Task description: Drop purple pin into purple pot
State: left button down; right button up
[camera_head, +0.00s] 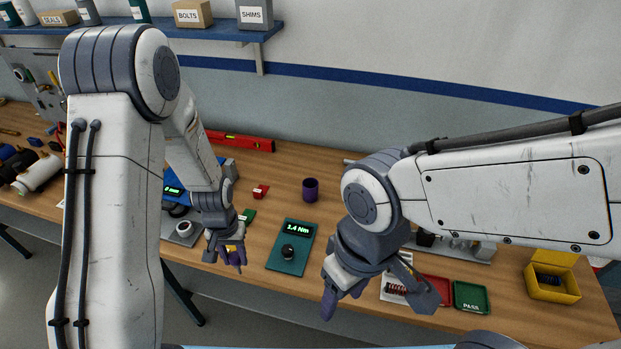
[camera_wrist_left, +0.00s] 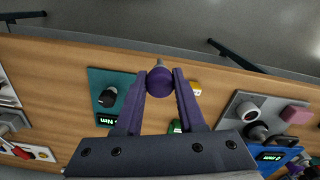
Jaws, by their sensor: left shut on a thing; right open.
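The purple pin (camera_wrist_left: 160,82) shows in the left wrist view as a round purple head with a short grey tip, between the two purple fingers of my left gripper (camera_wrist_left: 161,88). In the head view my left gripper (camera_head: 237,260) is over the bench's front edge, left of the green torque gauge; the pin cannot be made out there. The purple pot (camera_head: 310,190) stands upright on the bench behind the gauge, to the right of and farther back than my left gripper. Its inside is not clearly visible. My right gripper (camera_head: 343,297) is open, near the front edge.
The green gauge (camera_head: 291,247) has a black knob and a lit display. A small red block (camera_head: 261,191) lies left of the pot. A red tray (camera_head: 432,290), a green PASS tray (camera_head: 471,297) and a yellow box (camera_head: 552,280) are at right. Bench around the pot is clear.

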aim_at(305, 192)
jog(key=i, duration=1)
jog(key=k, duration=1.45)
